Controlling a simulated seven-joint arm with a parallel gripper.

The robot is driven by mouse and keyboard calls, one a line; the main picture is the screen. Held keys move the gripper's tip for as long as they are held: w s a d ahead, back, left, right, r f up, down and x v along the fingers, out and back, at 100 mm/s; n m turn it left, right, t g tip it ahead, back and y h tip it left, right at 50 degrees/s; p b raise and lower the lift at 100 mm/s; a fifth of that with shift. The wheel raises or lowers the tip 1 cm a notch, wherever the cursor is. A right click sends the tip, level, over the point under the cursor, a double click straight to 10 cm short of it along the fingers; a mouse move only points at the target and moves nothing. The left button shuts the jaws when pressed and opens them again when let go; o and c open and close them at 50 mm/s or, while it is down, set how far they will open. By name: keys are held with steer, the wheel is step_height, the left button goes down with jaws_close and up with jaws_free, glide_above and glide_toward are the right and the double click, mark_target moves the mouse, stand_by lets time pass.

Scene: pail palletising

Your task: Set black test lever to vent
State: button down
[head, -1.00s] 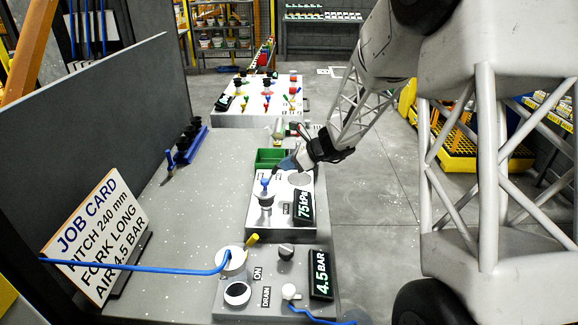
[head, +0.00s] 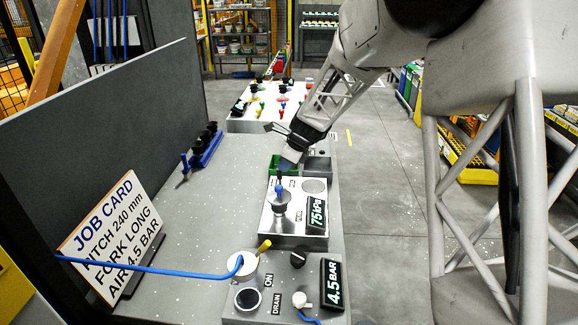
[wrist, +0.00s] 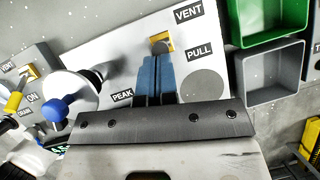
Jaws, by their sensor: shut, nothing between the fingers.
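My gripper (wrist: 154,75) is shut and empty, its two blue fingers together. In the wrist view its tips are just below a small yellow plate with a grey round part (wrist: 160,42), on the white panel (wrist: 105,45) marked VENT, PULL and PEAK. I cannot tell whether the tips touch it. A dark knob (wrist: 93,77) shows left of the fingers, beside a white round part with a blue ball (wrist: 54,110). I cannot clearly make out the black lever; the fingers may hide part of it. In the head view my gripper (head: 281,174) is at the far end of the 75 kPa panel (head: 283,226).
A green bin (wrist: 268,22) and a grey bin (wrist: 272,75) stand close right of the panel in the wrist view. The 4.5 BAR panel (head: 264,311), with a yellow lever (head: 264,246) and blue hose, is nearer. A job card (head: 110,230) stands left.

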steer(key=shift+h, duration=0.4)
steer(key=shift+a+f, duration=0.15)
steer(key=shift+a, duration=1.15)
steer(key=shift+a+f, duration=0.15)
steer(key=shift+a, duration=1.1)
steer(key=a+v, duration=0.1)
steer(key=v, duration=1.2)
steer(key=shift+s+a+r, duration=0.15)
steer(key=shift+a+r, duration=0.15)
